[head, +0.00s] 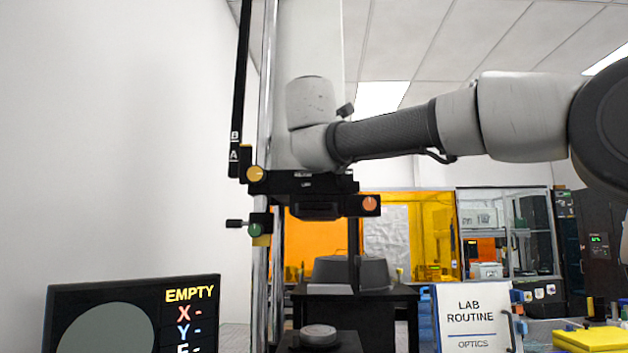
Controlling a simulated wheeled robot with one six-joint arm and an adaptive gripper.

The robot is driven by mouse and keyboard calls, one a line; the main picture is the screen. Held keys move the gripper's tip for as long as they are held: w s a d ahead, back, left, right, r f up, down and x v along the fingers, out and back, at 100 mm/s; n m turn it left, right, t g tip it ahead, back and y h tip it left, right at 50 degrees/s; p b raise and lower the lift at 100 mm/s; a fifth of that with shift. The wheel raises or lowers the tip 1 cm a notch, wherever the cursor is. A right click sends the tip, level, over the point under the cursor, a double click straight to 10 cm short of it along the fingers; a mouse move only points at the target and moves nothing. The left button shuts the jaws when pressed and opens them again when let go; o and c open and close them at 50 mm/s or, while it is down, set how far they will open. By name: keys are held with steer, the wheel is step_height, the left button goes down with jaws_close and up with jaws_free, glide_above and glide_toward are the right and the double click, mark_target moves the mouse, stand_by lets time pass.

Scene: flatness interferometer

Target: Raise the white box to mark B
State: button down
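The white box (312,35) is a tall pale housing that rises out of the top of the picture, above a black carriage (310,185) beside a metal column. My arm's wrist covers its lower front. The black scale at the left carries mark B (234,135) above mark A (234,156). The carriage's yellow knob (255,174) sits slightly below mark A in the picture. An orange knob (370,203) is on the carriage's right, and a green knob (254,230) with a side lever is lower left. I cannot make out my gripper's fingers.
A round stage (318,336) stands below the carriage. A screen (130,318) at lower left reads EMPTY. A LAB ROUTINE sign (474,318) and a yellow object (588,340) are at lower right. Orange panels and cabinets stand behind.

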steer(key=shift+r, duration=0.55)
stand_by(0.6)
steer(key=c, duration=1.5)
jaws_free()
steer(key=shift+o, duration=0.2)
